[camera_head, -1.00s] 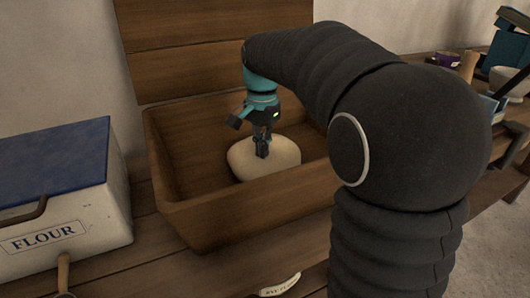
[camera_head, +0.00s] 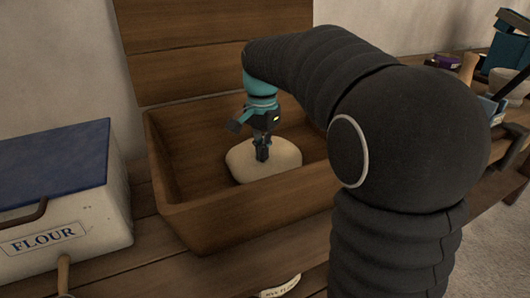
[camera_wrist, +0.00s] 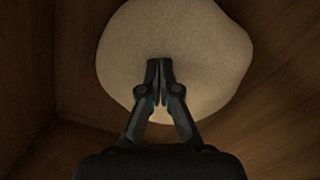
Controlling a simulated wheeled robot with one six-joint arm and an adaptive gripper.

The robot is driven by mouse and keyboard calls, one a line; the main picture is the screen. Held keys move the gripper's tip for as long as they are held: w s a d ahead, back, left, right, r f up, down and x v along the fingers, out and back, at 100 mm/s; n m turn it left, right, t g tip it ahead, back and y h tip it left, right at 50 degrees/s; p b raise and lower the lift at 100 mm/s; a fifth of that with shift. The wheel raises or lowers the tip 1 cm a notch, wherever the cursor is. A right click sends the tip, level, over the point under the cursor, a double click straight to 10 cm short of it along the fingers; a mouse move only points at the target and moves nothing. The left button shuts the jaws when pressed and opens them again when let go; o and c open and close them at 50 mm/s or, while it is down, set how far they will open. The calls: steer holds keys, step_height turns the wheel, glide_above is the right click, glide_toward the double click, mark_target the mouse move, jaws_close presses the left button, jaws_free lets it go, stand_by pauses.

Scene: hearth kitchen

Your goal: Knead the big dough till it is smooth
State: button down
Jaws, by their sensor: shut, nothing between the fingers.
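The big dough (camera_head: 282,162) is a pale, rounded mound lying on the floor of the wooden trough (camera_head: 225,225). In the wrist view the dough (camera_wrist: 205,50) fills the upper middle, with a slightly uneven outline. My gripper (camera_head: 262,157) points down at the dough in the head view, its fingertips at or just over the dough's top. In the wrist view my gripper (camera_wrist: 159,64) is shut with nothing between its fingers, and its tips overlap the dough. I cannot tell how deep the tips press. Part of the trough's right side is hidden behind my arm.
A flour bin (camera_head: 70,225) with a blue lid stands left of the trough. The trough's wooden lid (camera_head: 215,45) stands up behind it. A labelled item (camera_head: 281,286) lies at the front edge. A purple tub (camera_head: 448,62) and other containers stand at the far right.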

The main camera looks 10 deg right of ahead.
mark_target(274, 146)
steer(key=shift+f, duration=0.45)
stand_by(1.1)
steer(key=shift+p, duration=0.3)
steer(key=shift+r+p, duration=1.55)
steer(key=shift+r, duration=0.45)
steer(key=shift+w+d, duration=1.9)
steer(key=shift+d, duration=0.15)
steer(key=shift+f, duration=0.25)
steer(key=shift+f+b, duration=0.95)
steer(key=shift+f, duration=0.3)
